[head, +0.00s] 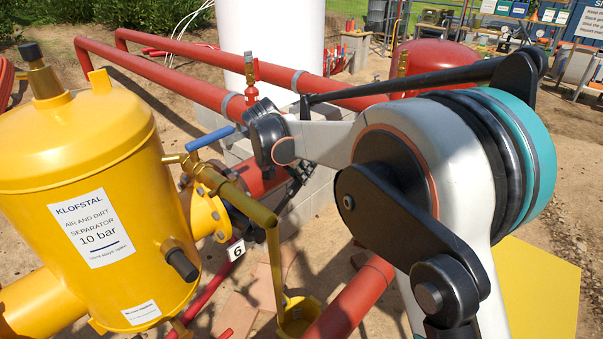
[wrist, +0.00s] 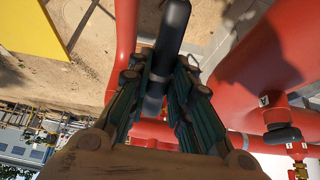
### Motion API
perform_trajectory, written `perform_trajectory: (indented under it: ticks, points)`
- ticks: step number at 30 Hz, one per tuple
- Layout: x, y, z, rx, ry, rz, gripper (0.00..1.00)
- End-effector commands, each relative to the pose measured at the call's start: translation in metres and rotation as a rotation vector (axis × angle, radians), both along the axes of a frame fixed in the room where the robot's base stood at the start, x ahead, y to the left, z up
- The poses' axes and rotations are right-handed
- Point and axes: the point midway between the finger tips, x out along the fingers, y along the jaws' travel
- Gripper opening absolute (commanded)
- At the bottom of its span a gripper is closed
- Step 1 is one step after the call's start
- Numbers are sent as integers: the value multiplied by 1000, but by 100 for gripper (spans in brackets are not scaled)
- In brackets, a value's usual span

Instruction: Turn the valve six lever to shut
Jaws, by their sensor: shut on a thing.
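The white tag marked 6 (head: 236,250) hangs beside the yellow separator in the head view, below the dark valve body at its flange. In the wrist view a black rounded lever (wrist: 173,30) runs between the fingers of my gripper (wrist: 157,85). My gripper is shut on this lever, with fingers on both sides and its end reaching past them. In the head view my gripper (head: 297,178) is small, dark and partly hidden behind the brass pipe and my arm. The lever's grip and exact angle cannot be made out there.
The yellow separator (head: 95,190) stands close on the left. A blue-handled tap (head: 208,138) and brass pipe (head: 240,200) stand in front of the valve. Red pipes (head: 345,305) run below and behind. A red valve (wrist: 282,120) with a tag is at the right in the wrist view.

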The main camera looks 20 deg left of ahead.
Motion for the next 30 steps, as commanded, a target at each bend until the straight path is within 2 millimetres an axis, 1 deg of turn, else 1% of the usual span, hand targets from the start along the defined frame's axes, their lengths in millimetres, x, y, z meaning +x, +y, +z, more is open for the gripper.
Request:
perform_trajectory:
  ticks: [2, 3, 4, 5, 14, 17, 20, 22, 30]
  points:
    - [0, 0, 0, 1, 0, 1, 0]
    - [0, 0, 0, 1, 0, 1, 29]
    - [0, 0, 0, 1, 0, 1, 36]
    - [0, 0, 0, 1, 0, 1, 40]
    - [0, 0, 0, 0, 1, 0, 40]
    - [-2, 1, 3, 0, 1, 1, 40]
    - [-7, 3, 13, 0, 1, 2, 40]
    - [-13, 6, 22, 0, 1, 3, 40]
    - [-38, 17, 70, -1, 0, 3, 40]
